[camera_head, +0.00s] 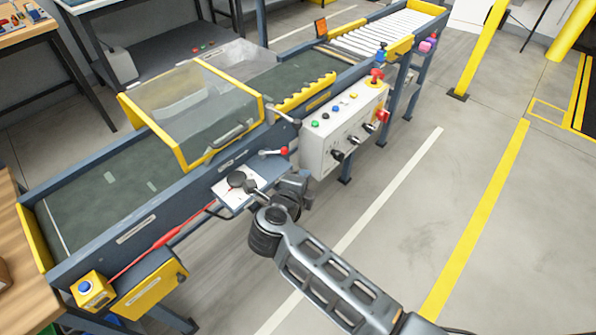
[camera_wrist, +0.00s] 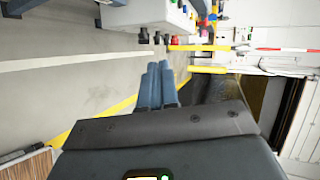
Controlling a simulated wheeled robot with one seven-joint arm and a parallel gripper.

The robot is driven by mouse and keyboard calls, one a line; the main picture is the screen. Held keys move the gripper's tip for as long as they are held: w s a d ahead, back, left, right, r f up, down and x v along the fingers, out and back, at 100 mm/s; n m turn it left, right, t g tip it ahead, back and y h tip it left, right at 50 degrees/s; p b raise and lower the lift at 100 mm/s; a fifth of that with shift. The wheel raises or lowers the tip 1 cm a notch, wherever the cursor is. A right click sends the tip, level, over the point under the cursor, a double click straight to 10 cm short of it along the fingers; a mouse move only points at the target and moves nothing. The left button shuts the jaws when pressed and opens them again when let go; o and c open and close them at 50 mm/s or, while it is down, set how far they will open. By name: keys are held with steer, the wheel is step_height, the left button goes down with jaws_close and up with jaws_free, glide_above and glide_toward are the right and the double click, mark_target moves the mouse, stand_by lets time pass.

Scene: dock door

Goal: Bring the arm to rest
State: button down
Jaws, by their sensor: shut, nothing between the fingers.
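My arm reaches up from the bottom right in the head view, its end low beside the conveyor's near side. My gripper (camera_wrist: 161,68) shows in the wrist view with its blue-grey fingers together and nothing between them. In the head view the wrist end is small and its fingers cannot be made out clearly. The white control box (camera_head: 322,140), with buttons and black knobs on it, stands just beyond my wrist. It also shows at the top of the wrist view (camera_wrist: 150,14), apart from the fingertips.
The conveyor (camera_head: 100,205) runs from lower left to upper right, with a yellow-framed clear guard (camera_head: 190,100) over it. A red cord (camera_head: 160,240) runs along its near side. A wooden table (camera_head: 22,285) stands at the left edge. Open floor (camera_head: 400,220) lies to the right.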

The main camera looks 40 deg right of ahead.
steer(key=s+d+r+n+t, duration=0.3)
steer(key=s+r+n+t, duration=0.15)
steer(key=s, duration=0.25)
steer(key=s+d+r+n+t, duration=0.2)
steer(key=s+r+n+t, duration=0.25)
steer(key=s, duration=0.25)
steer(key=s+a+r+n+y, duration=0.2)
steer(key=s+a+n+y, duration=0.1)
steer(key=s+n, duration=0.3)
steer(key=s+a+r+n+g+y, duration=0.1)
steer(key=s+a+r+n+y, duration=0.2)
steer(key=s+a+n, duration=0.3)
steer(key=s+a+r+n+y, duration=0.2)
steer(key=s+a+n+y, duration=0.2)
steer(key=s+n, duration=0.4)
steer(key=shift+s+a+r+g+y+b, duration=0.15)
steer(key=shift+s+r+g+y+b, duration=0.35)
steer(key=shift+s, duration=1.2)
steer(key=shift+f, duration=0.1)
